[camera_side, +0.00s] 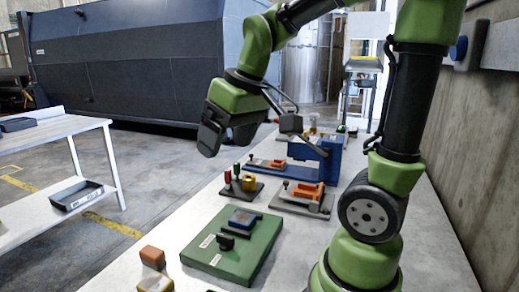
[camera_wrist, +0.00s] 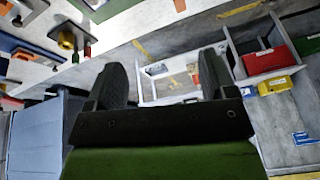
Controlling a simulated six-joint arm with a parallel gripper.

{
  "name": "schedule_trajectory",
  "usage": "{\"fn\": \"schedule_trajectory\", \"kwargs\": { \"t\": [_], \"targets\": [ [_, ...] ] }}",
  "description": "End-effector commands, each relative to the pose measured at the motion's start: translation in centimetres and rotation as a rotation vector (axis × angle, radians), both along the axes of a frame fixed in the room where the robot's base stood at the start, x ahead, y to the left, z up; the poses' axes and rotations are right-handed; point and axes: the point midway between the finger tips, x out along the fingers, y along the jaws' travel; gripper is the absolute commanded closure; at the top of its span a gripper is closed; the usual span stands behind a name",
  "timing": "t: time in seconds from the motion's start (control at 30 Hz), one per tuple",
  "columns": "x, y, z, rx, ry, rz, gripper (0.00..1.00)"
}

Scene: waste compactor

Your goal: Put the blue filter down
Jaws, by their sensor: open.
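A small blue square piece (camera_side: 242,217), which looks like the blue filter, lies on the green board (camera_side: 211,258). A black knob (camera_side: 226,241) stands in front of it on the same board. My gripper (camera_side: 222,142) is raised well above the bench, up and to the left of the blue piece and apart from it. In the wrist view my gripper (camera_wrist: 162,72) has its two dark fingers spread, with nothing seen between them. The blue piece cannot be made out clearly in the wrist view.
Behind the green board are a dark plate with coloured pegs (camera_side: 243,186), an orange part on a grey base (camera_side: 305,193) and a blue stand (camera_side: 320,158). An orange block (camera_side: 152,256) lies at the front left. A white side table (camera_side: 45,135) stands left across open floor.

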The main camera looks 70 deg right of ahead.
Motion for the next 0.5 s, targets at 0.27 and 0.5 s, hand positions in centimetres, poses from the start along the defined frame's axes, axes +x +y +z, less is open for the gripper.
{"fn": "schedule_trajectory", "kwargs": {
  "t": [0.27, 0.5],
  "targets": [
    [-6.8, 5.6, 1.7, 0.165, -0.199, -0.07, 0.22],
    [-8.5, 6.6, 1.5, 0.226, -0.235, -0.093, 0.22]
  ]
}}
